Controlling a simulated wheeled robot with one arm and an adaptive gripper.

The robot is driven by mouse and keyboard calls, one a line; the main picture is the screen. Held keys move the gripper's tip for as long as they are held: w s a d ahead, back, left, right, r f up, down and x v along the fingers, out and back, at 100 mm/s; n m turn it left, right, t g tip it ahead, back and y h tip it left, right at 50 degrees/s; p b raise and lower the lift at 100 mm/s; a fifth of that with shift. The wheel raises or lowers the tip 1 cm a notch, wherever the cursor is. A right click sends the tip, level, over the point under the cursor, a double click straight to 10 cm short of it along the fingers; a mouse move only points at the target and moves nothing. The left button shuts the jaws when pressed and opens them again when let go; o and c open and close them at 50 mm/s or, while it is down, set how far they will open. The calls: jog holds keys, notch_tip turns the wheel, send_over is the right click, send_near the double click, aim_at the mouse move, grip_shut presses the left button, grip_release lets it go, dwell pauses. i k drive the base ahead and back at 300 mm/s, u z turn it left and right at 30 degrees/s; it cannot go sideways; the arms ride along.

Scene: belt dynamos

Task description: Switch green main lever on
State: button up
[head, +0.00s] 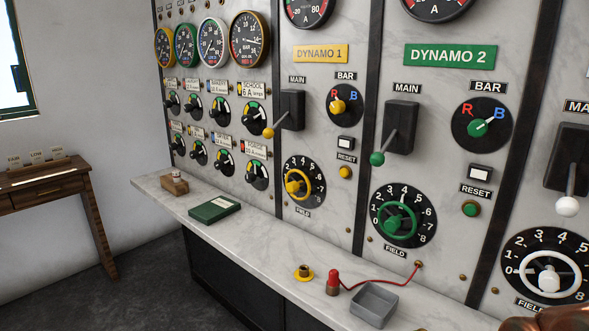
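The green main lever is on the Dynamo 2 panel, under the green DYNAMO 2 sign (450,55) and a MAIN label. Its green knob (377,158) is at the end of a grey rod that slants down and out from a black switch box (402,115). Nothing touches or covers the lever. My gripper is not recognisable in the head view. A brownish, shiny shape is cut off at the bottom right corner, and I cannot tell what it is.
A yellow-knobbed main lever (269,132) is to the left and a white-knobbed one (567,206) to the right. Below the green lever is a green field wheel (400,219). The counter (250,236) holds a grey tray (374,304), a red-topped plug with a cord and a green book (214,209).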

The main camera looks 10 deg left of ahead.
aim_at(377, 160)
jog(key=u, duration=0.65)
jog(key=k, duration=0.5)
jog(key=u, duration=1.1)
jog(key=k, duration=0.9)
jog(key=u, duration=0.65)
jog(key=i, duration=1.65)
jog(key=z, duration=1.45)
jog(key=i, duration=0.6)
jog(key=z, duration=0.65)
